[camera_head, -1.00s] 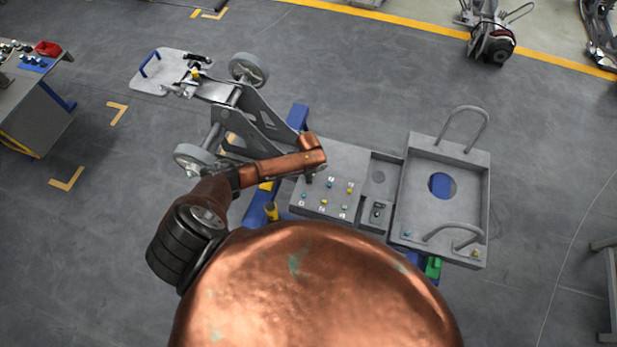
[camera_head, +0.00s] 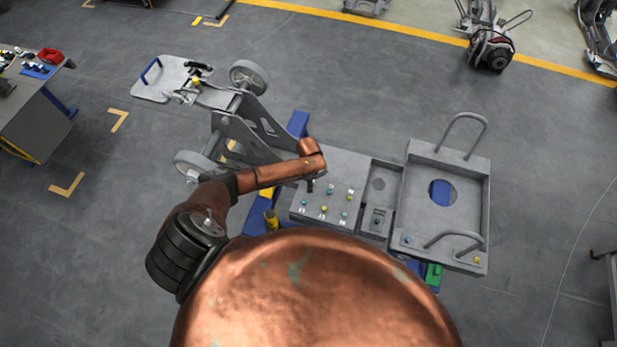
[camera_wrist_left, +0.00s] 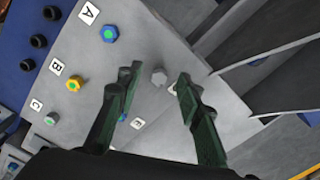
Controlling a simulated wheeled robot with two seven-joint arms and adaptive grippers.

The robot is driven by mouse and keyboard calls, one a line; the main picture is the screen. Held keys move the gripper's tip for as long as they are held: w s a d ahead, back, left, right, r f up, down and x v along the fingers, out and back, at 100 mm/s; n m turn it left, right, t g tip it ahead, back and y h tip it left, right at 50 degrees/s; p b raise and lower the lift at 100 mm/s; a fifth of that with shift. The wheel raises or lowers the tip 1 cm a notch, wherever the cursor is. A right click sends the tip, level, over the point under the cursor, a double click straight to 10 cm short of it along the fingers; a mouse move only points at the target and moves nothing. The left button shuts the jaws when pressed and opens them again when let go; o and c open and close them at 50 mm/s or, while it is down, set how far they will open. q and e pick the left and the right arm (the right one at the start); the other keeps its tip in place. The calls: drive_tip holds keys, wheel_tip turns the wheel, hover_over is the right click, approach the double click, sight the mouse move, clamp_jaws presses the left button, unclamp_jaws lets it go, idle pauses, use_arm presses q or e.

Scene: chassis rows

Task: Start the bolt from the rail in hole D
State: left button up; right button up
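The grey plate (camera_head: 340,170) carries two rows of bolts with teal and yellow heads. In the left wrist view, the labels A (camera_wrist_left: 88,13), B (camera_wrist_left: 57,67), C (camera_wrist_left: 36,104) and E (camera_wrist_left: 137,123) show, with bolts beside them. My left gripper (camera_head: 310,186) hangs over the plate's left corner. In the left wrist view, its two fingers (camera_wrist_left: 152,82) are open, with a small grey hexagonal piece (camera_wrist_left: 158,77) showing in the gap; I cannot tell whether it is a bolt head. No D label is visible. Nothing is held. My right gripper is out of view.
A blue rail part (camera_wrist_left: 18,60) with dark round knobs lies along the plate's edge. A grey wheeled frame (camera_head: 240,125) stands close behind my left arm. A grey tray with handles (camera_head: 480,200) is at right.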

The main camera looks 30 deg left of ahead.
use_arm(q)
wheel_tip(320, 180, up, 11)
idle(0.3)
idle(0.5)
